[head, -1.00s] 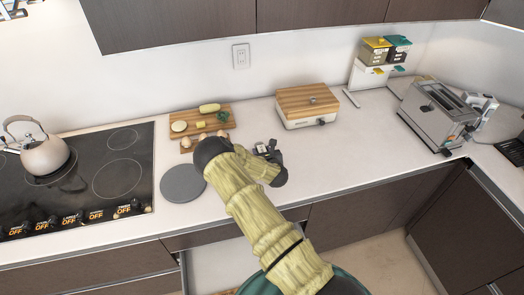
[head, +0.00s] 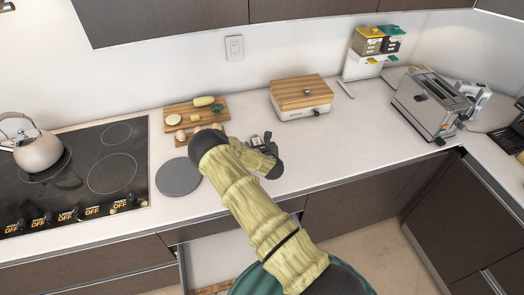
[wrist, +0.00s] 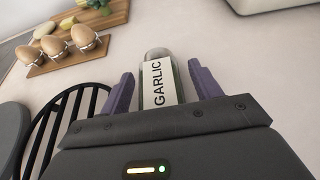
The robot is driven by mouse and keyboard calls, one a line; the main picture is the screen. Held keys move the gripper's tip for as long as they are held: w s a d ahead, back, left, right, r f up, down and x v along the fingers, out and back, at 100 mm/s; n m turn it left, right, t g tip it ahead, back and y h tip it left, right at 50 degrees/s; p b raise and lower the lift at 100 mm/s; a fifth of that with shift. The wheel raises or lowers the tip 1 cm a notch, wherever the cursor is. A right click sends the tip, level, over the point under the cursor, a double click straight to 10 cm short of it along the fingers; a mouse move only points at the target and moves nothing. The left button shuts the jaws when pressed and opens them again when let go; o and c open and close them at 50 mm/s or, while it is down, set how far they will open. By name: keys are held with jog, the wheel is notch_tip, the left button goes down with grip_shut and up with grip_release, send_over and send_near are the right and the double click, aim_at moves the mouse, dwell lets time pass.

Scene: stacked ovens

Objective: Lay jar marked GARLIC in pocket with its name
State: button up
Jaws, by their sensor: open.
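The jar marked GARLIC (wrist: 158,88) is a clear jar with a white label. It lies on the counter in the wrist view, its label facing up. My gripper (wrist: 163,88) is open, with one purple finger on each side of the jar and a gap showing beside it. In the head view my gripper (head: 266,144) is low over the counter, and the jar is too small there to make out well. An open drawer (head: 218,260) is below the counter edge, partly hidden by my arm. No pocket with a name can be made out.
A grey round mat (head: 178,177) and an egg holder (wrist: 72,52) are left of the gripper. A cutting board with vegetables (head: 190,116) and a wood-topped box (head: 302,97) are behind. The counter right of the gripper is clear.

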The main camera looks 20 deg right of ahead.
jog(key=b+v, duration=0.4)
jog(key=v, duration=0.7)
jog(key=shift+s+r, duration=0.15)
jog(key=shift+s, duration=0.2)
jog(key=shift+d, duration=0.1)
